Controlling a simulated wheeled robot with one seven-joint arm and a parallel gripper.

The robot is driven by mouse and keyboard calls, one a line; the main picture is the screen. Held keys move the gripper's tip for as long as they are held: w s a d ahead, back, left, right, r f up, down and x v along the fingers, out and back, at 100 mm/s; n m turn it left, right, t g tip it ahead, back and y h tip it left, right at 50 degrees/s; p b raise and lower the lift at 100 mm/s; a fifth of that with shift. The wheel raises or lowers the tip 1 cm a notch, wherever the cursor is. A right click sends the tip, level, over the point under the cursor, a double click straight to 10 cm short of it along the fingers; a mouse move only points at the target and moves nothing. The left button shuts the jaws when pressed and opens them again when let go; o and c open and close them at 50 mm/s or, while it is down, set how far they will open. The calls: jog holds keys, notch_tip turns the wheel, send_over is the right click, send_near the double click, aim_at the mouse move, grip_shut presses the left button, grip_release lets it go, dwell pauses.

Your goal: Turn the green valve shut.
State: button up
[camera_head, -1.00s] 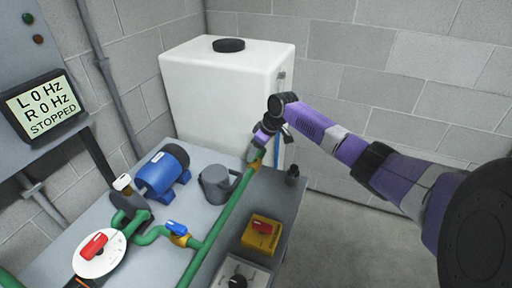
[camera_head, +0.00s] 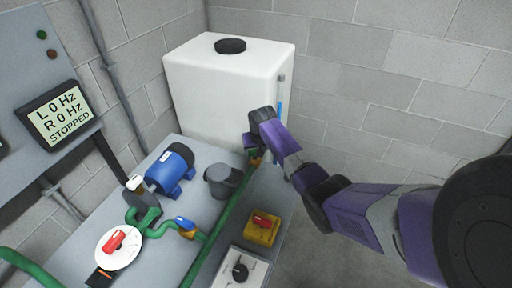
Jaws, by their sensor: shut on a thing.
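My gripper (camera_head: 252,147) is at the far end of the long green pipe (camera_head: 228,212), low in front of the white tank. It is shut on the small valve there, which I take to be the green valve. A little of the valve's yellowish body (camera_head: 256,160) shows just below the fingers. The gripper and my wrist hide most of the handle, so I cannot tell which way it points.
A grey jug (camera_head: 222,180) stands just left of the pipe. A blue motor (camera_head: 170,168), a blue-handled valve (camera_head: 186,225) and a yellow box with a red switch (camera_head: 262,228) are on the bench. The white tank (camera_head: 225,95) stands behind. The display (camera_head: 59,113) reads STOPPED.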

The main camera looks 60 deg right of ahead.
jog(key=m, duration=0.2)
jog(key=m+g+b, duration=0.1)
jog(key=m, duration=0.2)
jog(key=shift+w+a+g+h, duration=0.1)
jog(key=shift+w+g+h, duration=0.1)
jog(key=shift+g+h, duration=0.15)
jog(key=shift+m+g+h+b, duration=0.3)
jog(key=shift+m+b, duration=0.25)
jog(key=shift+m, duration=0.55)
jog(key=shift+r, duration=0.1)
jog(key=o, duration=1.4)
jog(key=shift+c, duration=0.2)
jog(key=v, duration=0.7)
jog(key=shift+r, duration=0.4)
